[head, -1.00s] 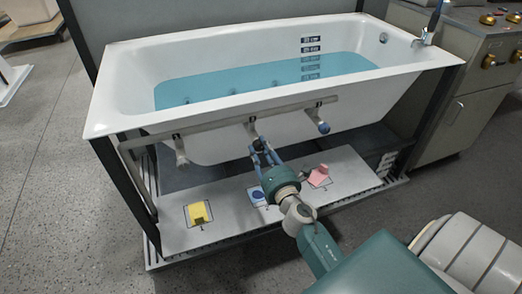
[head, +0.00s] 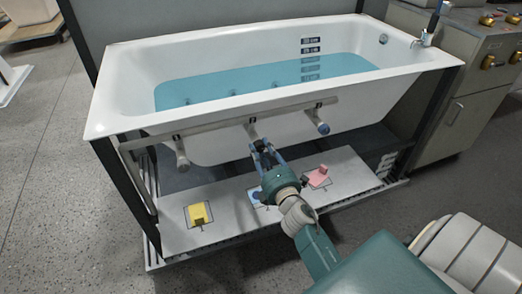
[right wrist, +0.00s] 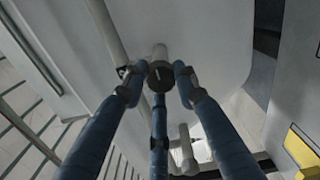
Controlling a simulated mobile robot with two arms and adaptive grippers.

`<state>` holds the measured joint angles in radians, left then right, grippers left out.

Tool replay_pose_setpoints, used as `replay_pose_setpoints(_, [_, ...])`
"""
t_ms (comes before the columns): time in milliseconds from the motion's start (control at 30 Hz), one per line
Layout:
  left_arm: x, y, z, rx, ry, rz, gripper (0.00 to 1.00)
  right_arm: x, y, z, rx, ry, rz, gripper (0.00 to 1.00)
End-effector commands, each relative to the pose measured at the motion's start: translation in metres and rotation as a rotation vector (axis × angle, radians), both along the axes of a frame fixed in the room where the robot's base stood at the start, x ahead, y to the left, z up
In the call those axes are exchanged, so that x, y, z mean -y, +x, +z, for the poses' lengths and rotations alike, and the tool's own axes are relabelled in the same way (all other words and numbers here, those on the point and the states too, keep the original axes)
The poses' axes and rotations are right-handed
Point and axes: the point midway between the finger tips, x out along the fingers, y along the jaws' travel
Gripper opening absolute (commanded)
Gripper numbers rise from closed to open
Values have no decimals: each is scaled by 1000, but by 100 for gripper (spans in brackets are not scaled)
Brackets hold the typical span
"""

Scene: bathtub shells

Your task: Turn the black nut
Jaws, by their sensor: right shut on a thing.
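The black nut (right wrist: 161,76) is a dark round piece on the end of the middle pipe stub (head: 252,130) under the rail at the tub's front. In the right wrist view it sits between the blue fingertips of my right gripper, with a light mark on its face. My right gripper (head: 267,153) is shut on the nut, its arm coming up from below. In the head view the fingers largely hide the nut. My left gripper is not in view.
The white bathtub (head: 118,82) holds blue water. The left stub (head: 181,152) and blue-capped right stub (head: 320,122) flank the middle one.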

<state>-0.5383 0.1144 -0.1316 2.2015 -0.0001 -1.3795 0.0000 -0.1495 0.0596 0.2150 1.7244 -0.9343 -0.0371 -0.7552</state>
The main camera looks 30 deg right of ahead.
Motion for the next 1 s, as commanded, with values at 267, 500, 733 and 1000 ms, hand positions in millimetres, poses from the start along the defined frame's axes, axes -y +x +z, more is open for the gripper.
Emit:
replay_pose_setpoints(267, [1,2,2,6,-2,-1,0,5,0,2,2,-2,-11,31])
replay_pose_setpoints(500, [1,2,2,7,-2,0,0,3,0,1,1,-2,-6,48])
replay_pose_setpoints(733, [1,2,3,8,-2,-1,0,0,-6,-1,-2,-1,-3,48])
replay_pose_setpoints(1000, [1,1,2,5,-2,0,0,-11,-56,-2,-4,1,-6,48])
